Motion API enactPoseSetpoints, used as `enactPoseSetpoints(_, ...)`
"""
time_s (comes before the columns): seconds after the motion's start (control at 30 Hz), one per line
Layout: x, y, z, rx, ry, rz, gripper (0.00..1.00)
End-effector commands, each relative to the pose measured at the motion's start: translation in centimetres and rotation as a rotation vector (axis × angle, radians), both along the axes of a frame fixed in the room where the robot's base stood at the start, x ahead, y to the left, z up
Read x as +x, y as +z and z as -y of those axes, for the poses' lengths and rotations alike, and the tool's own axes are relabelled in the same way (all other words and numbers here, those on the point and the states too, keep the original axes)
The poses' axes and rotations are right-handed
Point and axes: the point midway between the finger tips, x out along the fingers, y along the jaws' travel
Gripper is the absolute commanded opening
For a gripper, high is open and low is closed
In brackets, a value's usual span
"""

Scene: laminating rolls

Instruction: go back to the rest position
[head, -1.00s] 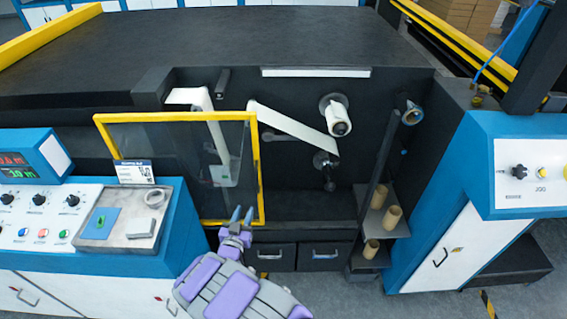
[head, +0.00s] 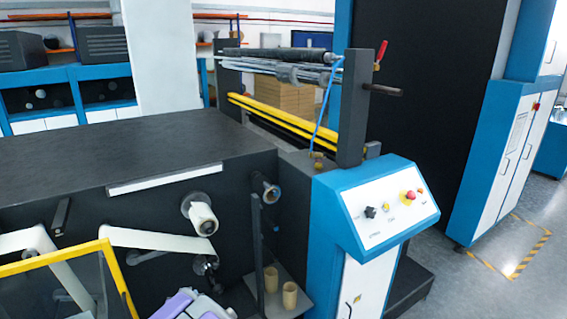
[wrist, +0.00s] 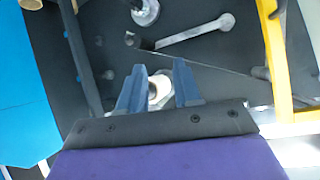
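My gripper shows in the wrist view (wrist: 158,88), with its two blue fingers apart. A pale round thing shows in the gap between them; it looks like part of the machine beyond, but I cannot tell its distance. In the head view only a purple and grey part of my arm shows at the bottom edge, and the fingertips are out of frame. The machine's dark front panel carries a white roll (head: 202,217), with a pale film strip (head: 150,239) running left below it.
A yellow-framed guard (head: 60,262) stands at the left. A small shelf (head: 292,302) holds cardboard cores (head: 290,295) at the right. A blue and white control console (head: 385,205) stands right of it. Open floor (head: 500,235) lies further right.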

Motion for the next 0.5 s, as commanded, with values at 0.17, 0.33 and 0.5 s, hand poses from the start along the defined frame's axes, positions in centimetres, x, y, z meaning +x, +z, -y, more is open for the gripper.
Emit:
enactPoseSetpoints(0.17, -0.5, 2.3, 6.7, -0.025, -0.019, -0.148, 0.33)
enactPoseSetpoints(0.33, -2.8, 4.1, 13.0, -0.050, -0.034, -0.290, 0.33)
enactPoseSetpoints(0.5, -6.9, 5.6, 19.2, -0.082, -0.050, -0.439, 0.33)
